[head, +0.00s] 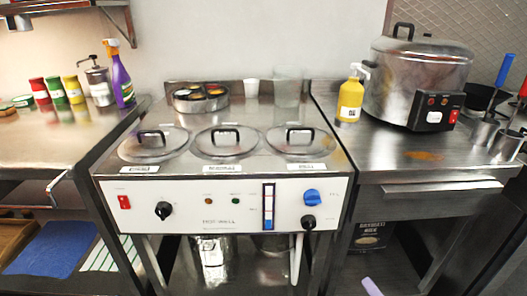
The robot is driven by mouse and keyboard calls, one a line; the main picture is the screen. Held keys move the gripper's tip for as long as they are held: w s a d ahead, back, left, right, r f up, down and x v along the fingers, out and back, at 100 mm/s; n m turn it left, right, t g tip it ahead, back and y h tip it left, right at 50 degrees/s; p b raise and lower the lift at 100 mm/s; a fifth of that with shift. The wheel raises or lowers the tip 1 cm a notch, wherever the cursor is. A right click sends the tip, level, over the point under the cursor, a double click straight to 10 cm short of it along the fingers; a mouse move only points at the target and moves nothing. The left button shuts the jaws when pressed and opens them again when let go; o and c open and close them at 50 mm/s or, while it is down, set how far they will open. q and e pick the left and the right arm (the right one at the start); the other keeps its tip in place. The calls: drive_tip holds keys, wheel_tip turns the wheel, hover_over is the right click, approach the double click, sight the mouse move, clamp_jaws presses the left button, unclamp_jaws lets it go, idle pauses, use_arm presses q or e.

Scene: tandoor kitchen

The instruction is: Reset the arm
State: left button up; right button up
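Neither of my grippers can be made out in the head view, so I cannot see whether they are open or shut. A small pale lilac shape (372,287) shows at the bottom edge, right of centre; I cannot tell what it is. In front of me stands a steel warmer unit (225,205) with a white control panel and several round lids with black handles on its top.
A steel counter (40,150) at left bears spice tins, a steel canister and a purple spray bottle (121,82). The right counter (385,160) holds a large steel cooker (395,85), a yellow bottle (350,100) and utensils in steel holders. Shelves lie below.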

drive_tip(key=s+d+f+m+g+h, duration=0.3)
drive_tip(key=s+d+f+m, duration=0.15)
drive_tip(key=d+f, duration=0.35)
drive_tip(key=s+d+f+m+g+h, duration=0.3)
drive_tip(key=d+f+m, duration=0.25)
drive_tip(key=f, duration=0.55)
drive_tip(key=s+d+f+m+g+h, duration=0.1)
drive_tip(key=s+d+f+m+g, duration=0.25)
drive_tip(key=s, duration=0.45)
drive_tip(key=s+d+f+m+g+h, duration=0.25)
drive_tip(key=s+d+m, duration=0.2)
drive_tip(key=s, duration=0.45)
drive_tip(key=s+d+f+m+g+h, duration=0.1)
drive_tip(key=s+d+f+m+g, duration=0.3)
drive_tip(key=s, duration=0.4)
use_arm(q)
wheel_tip(320, 180, up, 4)
drive_tip(key=p, duration=0.3)
drive_tip(key=shift+d+f+p, duration=0.1)
drive_tip(key=shift+p, duration=0.3)
use_arm(e)
drive_tip(key=s+a+f+m+y, duration=0.1)
drive_tip(key=s+a+y, duration=0.1)
drive_tip(key=a, duration=1)
drive_tip(key=s+a+f+g+y, duration=0.1)
drive_tip(key=s+a+y, duration=0.2)
drive_tip(key=a, duration=0.8)
drive_tip(key=shift+s+a+f+m, duration=0.15)
drive_tip(key=shift+a+f+m, duration=0.15)
drive_tip(key=shift+a+m, duration=0.1)
